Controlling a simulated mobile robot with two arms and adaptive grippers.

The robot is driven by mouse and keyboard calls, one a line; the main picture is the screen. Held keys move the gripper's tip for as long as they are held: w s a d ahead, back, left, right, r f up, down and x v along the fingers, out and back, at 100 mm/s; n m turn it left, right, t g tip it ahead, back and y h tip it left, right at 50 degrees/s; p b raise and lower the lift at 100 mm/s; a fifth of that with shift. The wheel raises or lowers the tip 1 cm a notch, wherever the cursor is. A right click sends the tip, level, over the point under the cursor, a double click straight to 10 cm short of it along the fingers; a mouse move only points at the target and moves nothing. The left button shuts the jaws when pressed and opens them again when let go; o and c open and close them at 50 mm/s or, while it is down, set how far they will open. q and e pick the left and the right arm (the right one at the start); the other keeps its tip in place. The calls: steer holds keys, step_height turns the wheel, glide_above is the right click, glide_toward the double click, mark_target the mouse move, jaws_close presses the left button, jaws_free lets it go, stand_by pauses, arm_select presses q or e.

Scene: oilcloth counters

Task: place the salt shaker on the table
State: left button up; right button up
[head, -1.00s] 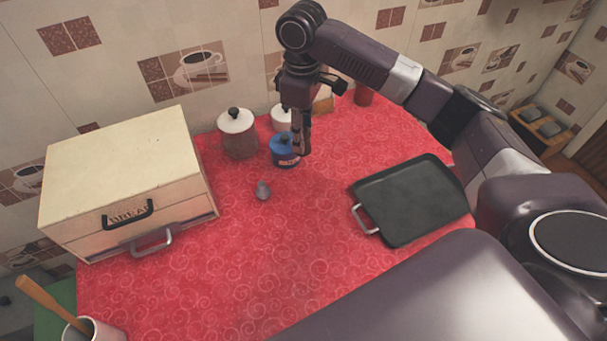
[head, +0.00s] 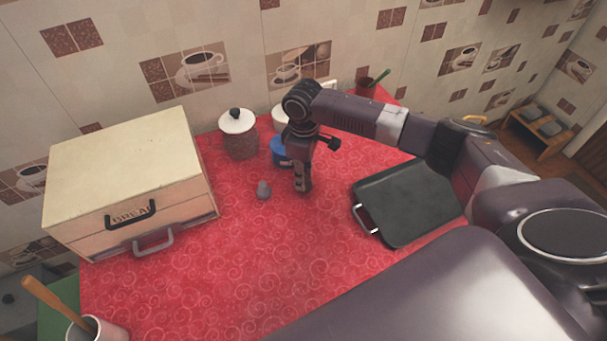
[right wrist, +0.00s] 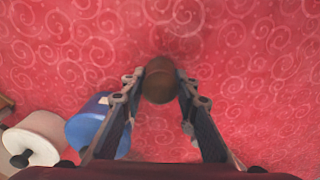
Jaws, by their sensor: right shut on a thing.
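My right gripper (head: 302,189) is low over the red table (head: 230,270), in front of the blue canister (head: 278,152). In the right wrist view its fingers (right wrist: 160,88) are shut on a brown, round-topped thing, which looks like the salt shaker (right wrist: 160,79). In the head view the gripper hides most of it. Whether its bottom touches the cloth cannot be told. A small grey shaker-like thing (head: 264,191) stands on the cloth just left of the gripper, apart from it. My left gripper is not in view.
A black griddle (head: 410,200) lies right of the gripper. A cream bread box (head: 125,190) stands at left. A white-lidded jar (head: 238,138) and a white canister (head: 280,118) stand at the back. A mug (head: 105,330) is at front left. The front middle cloth is clear.

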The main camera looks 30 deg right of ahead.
steer(key=shift+f, duration=0.1)
steer(key=o, duration=1.1)
steer(key=shift+o, duration=0.2)
step_height(320, 180, up, 12)
steer(key=b, duration=0.1)
steer(key=shift+r, duration=0.2)
